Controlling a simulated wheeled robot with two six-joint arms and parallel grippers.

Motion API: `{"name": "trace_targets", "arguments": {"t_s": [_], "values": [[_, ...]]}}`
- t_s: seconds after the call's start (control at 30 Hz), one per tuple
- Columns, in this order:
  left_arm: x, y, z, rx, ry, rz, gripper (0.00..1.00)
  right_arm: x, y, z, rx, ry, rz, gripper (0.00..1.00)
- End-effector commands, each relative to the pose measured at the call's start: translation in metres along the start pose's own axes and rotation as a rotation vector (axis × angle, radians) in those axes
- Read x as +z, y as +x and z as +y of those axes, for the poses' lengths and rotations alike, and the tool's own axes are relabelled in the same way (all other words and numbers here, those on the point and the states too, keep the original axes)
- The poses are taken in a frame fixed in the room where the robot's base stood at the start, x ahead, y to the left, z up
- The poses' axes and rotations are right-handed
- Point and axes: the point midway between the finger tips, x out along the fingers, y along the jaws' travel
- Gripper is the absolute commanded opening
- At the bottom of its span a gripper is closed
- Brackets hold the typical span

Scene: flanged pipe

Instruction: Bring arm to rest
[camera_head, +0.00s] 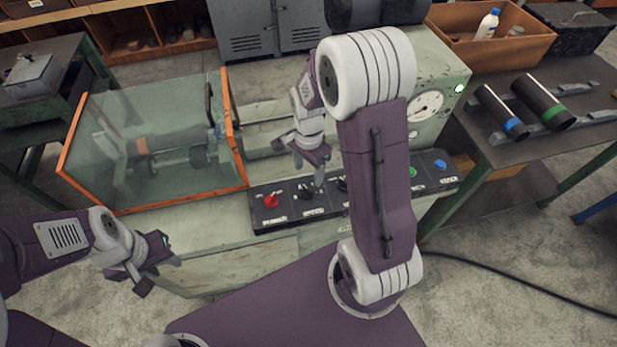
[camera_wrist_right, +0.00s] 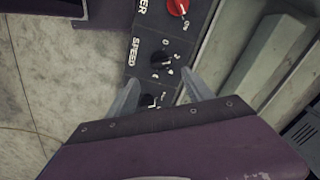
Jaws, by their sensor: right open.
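My right arm reaches over the machine's control panel (camera_head: 292,217). Its gripper (camera_head: 309,172) is open and empty above the black knobs. In the right wrist view the two fingers of this gripper (camera_wrist_right: 159,76) stand apart, on either side of the black SPEED knob (camera_wrist_right: 160,61) as seen from the wrist. I cannot tell whether they touch the panel. My left gripper (camera_head: 157,275) is at the lower left, in front of the machine, with its fingers apart and nothing between them.
A clear guard with an orange frame (camera_head: 240,160) covers the machine's left part. The panel has a red knob (camera_head: 271,200) and a blue button (camera_head: 440,164). A gauge (camera_head: 426,106) stands behind. Two dark pipes (camera_head: 543,101) lie on the right table.

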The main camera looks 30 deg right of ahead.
Motion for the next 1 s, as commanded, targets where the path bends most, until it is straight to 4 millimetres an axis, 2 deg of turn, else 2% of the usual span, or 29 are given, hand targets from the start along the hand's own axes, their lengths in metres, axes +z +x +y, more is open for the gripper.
{"name": "trace_targets", "arguments": {"t_s": [0.53, 0.67, 0.73, 0.8, 0.9, 1.0], "values": [[0.0, 0.0, 0.0, 0.0, 0.0, 0.0, 0.36, 0.001, -0.003, 0.0, 0.001, -0.002, 0.0, 0.6], [0.0, 0.0, 0.0, 0.0, 0.0, 0.0, 0.36, 0.016, -0.026, -0.007, -0.052, -0.052, 0.021, 0.6], [0.0, 0.0, 0.0, 0.0, 0.0, 0.0, 0.36, 0.039, -0.039, 0.012, -0.077, -0.17, 0.028, 0.6], [0.0, 0.0, 0.0, 0.0, 0.0, 0.0, 0.36, 0.059, -0.042, 0.036, -0.091, -0.434, 0.039, 0.6], [0.0, 0.0, 0.0, 0.0, 0.0, 0.0, 0.36, 0.072, -0.036, 0.062, -0.09, -0.773, 0.052, 0.6], [0.0, 0.0, 0.0, 0.0, 0.0, 0.0, 0.36, 0.077, -0.028, 0.077, -0.077, -1.036, 0.054, 0.6]]}}
